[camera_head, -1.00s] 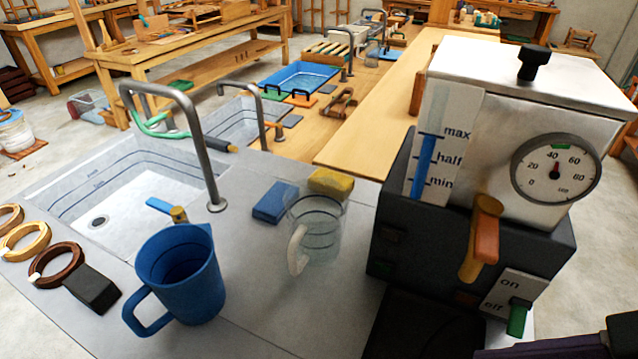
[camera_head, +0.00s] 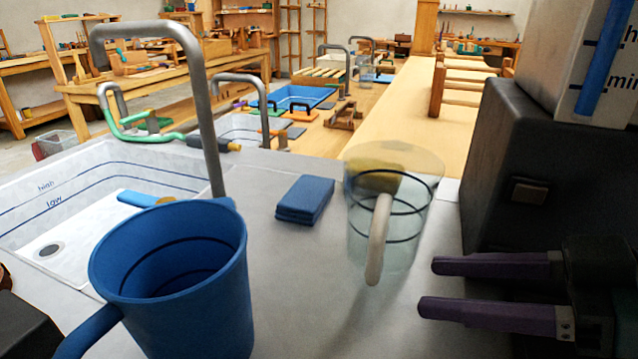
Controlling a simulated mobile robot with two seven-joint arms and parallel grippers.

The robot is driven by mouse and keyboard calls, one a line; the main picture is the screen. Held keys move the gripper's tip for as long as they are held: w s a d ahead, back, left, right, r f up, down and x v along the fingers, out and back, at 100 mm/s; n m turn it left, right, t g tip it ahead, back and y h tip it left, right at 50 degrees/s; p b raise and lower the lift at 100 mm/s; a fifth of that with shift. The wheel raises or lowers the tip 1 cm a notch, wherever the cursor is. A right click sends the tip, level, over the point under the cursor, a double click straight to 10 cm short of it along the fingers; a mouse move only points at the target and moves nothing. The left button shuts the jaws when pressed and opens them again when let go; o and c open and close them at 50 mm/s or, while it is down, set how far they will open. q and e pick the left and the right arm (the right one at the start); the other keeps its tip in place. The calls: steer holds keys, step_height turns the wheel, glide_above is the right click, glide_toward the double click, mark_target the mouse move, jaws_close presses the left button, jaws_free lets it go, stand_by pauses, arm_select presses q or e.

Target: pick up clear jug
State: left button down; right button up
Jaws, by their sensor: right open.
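The clear jug (camera_head: 408,238) stands upright on the grey counter, right of centre. It is see-through, with dark rings around it and a pale handle (camera_head: 379,238) facing me. My right gripper (camera_head: 428,286) comes in from the right edge. Its two purple fingers are apart, with nothing between them, and point left. The fingertips are close to the jug's lower right side in the picture; I cannot tell the exact gap. My left gripper is not in view.
A blue jug (camera_head: 195,310) stands at the front left. A folded blue cloth (camera_head: 304,199) lies left of the clear jug, and a yellow sponge shows through it. A dark machine (camera_head: 505,190) stands on the right. A sink (camera_head: 75,222) with a tall metal tap (camera_head: 212,130) is at the left.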

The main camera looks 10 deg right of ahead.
mark_target(370, 285)
steer(key=w+a, duration=0.2)
steer(key=w+a+p, duration=0.1)
steer(key=w+a, duration=0.2)
steer(key=shift+w+a+p, duration=0.1)
steer(key=shift+a+p, duration=0.2)
steer(key=shift+w+a+f, duration=0.15)
steer(key=shift+a+f, duration=0.05)
steer(key=shift+f, duration=0.1)
steer(key=shift+c, duration=0.2)
jaws_close()
